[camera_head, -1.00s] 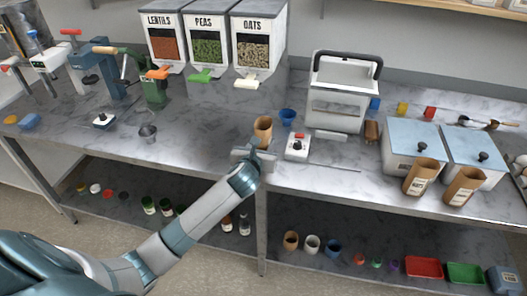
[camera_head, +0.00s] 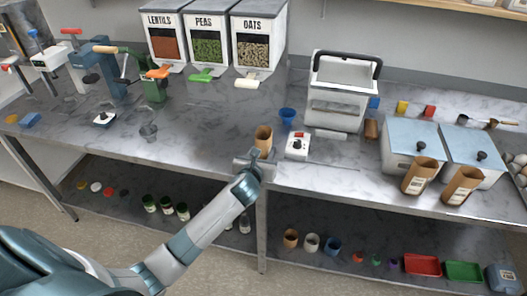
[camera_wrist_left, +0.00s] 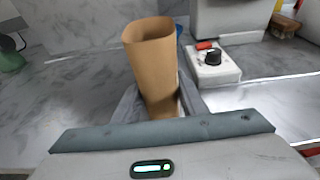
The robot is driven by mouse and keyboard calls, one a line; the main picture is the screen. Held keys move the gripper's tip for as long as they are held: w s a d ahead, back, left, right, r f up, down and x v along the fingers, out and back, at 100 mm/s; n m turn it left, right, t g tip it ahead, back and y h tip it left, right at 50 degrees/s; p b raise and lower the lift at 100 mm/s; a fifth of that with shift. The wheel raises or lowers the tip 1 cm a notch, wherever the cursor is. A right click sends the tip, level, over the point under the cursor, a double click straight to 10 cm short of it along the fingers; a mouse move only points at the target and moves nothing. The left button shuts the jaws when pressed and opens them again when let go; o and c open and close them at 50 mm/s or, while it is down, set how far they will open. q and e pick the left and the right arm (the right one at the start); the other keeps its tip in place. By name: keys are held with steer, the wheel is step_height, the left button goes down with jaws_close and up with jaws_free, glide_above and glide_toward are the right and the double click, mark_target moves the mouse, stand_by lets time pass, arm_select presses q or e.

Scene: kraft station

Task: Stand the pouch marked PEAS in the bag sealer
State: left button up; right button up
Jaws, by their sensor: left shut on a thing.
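A plain brown pouch (camera_head: 264,136) stands upright, open at the top, in my left gripper (camera_head: 254,163) near the table's front edge. In the left wrist view the pouch (camera_wrist_left: 151,65) rises between the fingers, which are shut on its lower part. No marking shows on the sides I see, so I cannot tell if it is PEAS. The likely bag sealer, a white machine with a black handle (camera_head: 336,92), stands behind and to the right, apart from the pouch. My right gripper is not in view.
A small white box with a red button and black knob (camera_head: 297,147) sits right of the pouch, with a blue cup (camera_head: 287,116) behind. Two labelled brown pouches (camera_head: 419,176) (camera_head: 461,186) stand at right before blue-lidded boxes.

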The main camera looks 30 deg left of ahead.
arm_select(q)
steer(key=o, duration=1.3)
steer(key=shift+f, duration=0.1)
steer(key=shift+s+d+r, duration=0.15)
steer(key=shift+s+r, duration=0.15)
steer(key=shift+s, duration=0.3)
steer(key=b+v, duration=0.2)
steer(key=v, duration=0.8)
steer(key=shift+s+d+r, duration=0.15)
steer(key=shift+s, duration=0.2)
